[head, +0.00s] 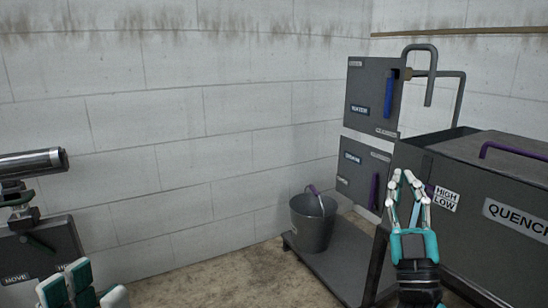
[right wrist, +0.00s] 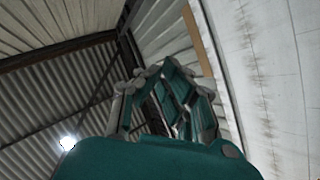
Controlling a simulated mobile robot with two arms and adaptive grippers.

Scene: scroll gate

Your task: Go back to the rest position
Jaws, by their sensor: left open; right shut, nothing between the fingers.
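My right gripper (head: 407,182) is raised in front of the dark quench tank at the right, fingers pointing up. Its fingertips are together with nothing between them. In the right wrist view the same gripper (right wrist: 178,72) points up toward the roof and holds nothing. My left gripper (head: 82,290) is at the bottom left edge of the head view, in front of a dark box. Only part of it shows; its fingers stand apart and I see nothing between them.
The quench tank (head: 480,215) with a purple lid handle fills the right side. A grey bucket (head: 313,232) stands on a low platform (head: 338,268). Dark cabinets (head: 368,100) with a bent pipe stand behind. A dark box (head: 45,250) is at left. Floor between is clear.

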